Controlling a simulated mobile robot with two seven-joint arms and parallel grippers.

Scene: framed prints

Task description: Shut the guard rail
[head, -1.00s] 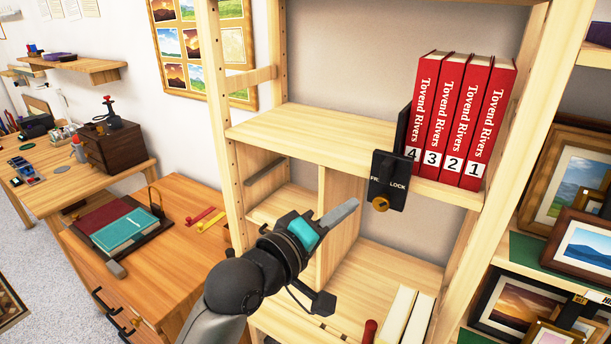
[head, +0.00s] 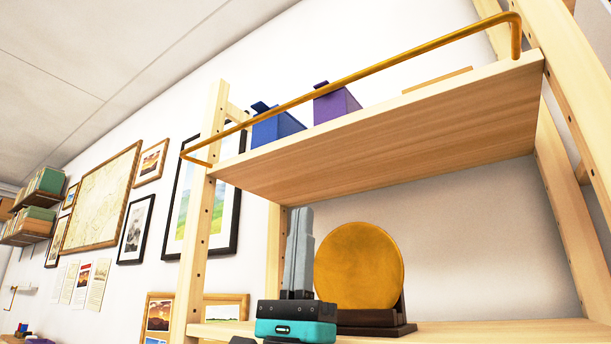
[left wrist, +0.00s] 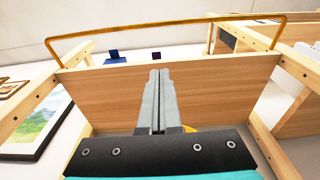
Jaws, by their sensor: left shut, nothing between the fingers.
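The guard rail (head: 350,80) is a thin gold bar with bent ends, running along the front of the upper shelf (head: 390,140). Its left end meets the left post, and its right end bends down to the shelf's right end. In the left wrist view the rail (left wrist: 165,28) spans above the shelf edge, apart from the board, with its ends at the posts. My left gripper (head: 300,212) points up below the shelf, fingers together and empty. Its fingertips (left wrist: 160,73) appear in front of the shelf's underside, apart from the rail. My right gripper is out of view.
A blue box (head: 277,127) and a purple box (head: 336,104) stand on the upper shelf. A round gold disc (head: 358,266) on a dark stand is on the shelf below, beside my left gripper. Framed pictures hang on the left wall.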

